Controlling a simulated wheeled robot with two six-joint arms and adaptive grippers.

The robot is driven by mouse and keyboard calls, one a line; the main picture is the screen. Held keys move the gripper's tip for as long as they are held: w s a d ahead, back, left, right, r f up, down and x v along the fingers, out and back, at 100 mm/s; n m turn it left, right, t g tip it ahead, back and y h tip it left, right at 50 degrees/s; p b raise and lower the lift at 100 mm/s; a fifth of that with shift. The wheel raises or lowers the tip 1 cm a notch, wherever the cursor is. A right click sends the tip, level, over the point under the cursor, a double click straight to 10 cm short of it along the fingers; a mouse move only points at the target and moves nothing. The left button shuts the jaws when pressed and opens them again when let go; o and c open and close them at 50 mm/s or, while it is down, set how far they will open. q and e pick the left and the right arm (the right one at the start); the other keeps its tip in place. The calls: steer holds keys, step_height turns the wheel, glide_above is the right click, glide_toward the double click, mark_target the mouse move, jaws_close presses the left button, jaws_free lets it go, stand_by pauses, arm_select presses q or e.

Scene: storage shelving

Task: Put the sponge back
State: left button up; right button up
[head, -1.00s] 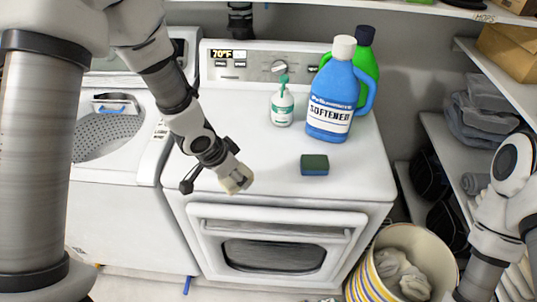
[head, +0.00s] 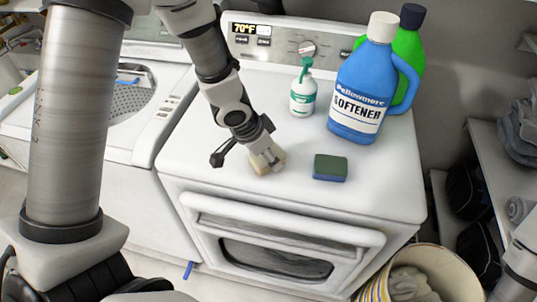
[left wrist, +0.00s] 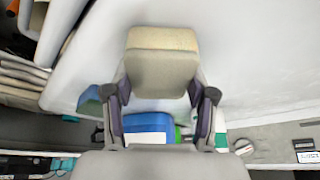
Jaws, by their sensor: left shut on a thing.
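My left gripper (head: 262,148) is over the front of the white dryer top (head: 215,160). It is shut on a beige, sponge-like block (head: 268,160), which also shows between the fingers in the left wrist view (left wrist: 162,68). I cannot tell whether the block touches the dryer top. A green and blue sponge (head: 330,167) lies flat on the dryer top, a little right of the gripper and apart from it. Its edge shows left of the fingers in the left wrist view (left wrist: 88,98). My right gripper is out of view; only part of that arm shows at the right edge.
A blue softener bottle (head: 358,95), a green bottle (head: 408,48) and a small white pump bottle (head: 303,95) stand toward the back of the dryer. A basket with cloths (head: 412,284) stands at lower right. A washer (head: 120,125) is at left, shelves (head: 480,150) at right.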

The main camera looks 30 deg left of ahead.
arm_select(q)
steer(key=o, duration=1)
steer(key=shift+f, duration=0.1)
steer(key=shift+o, duration=1.1)
steer(key=shift+w+d, duration=0.1)
steer(key=shift+r+p, duration=0.35)
steer(key=p+v, duration=0.5)
steer(key=v, duration=0.6)
steer(key=shift+s+r, duration=0.25)
steer(key=shift+r, duration=0.05)
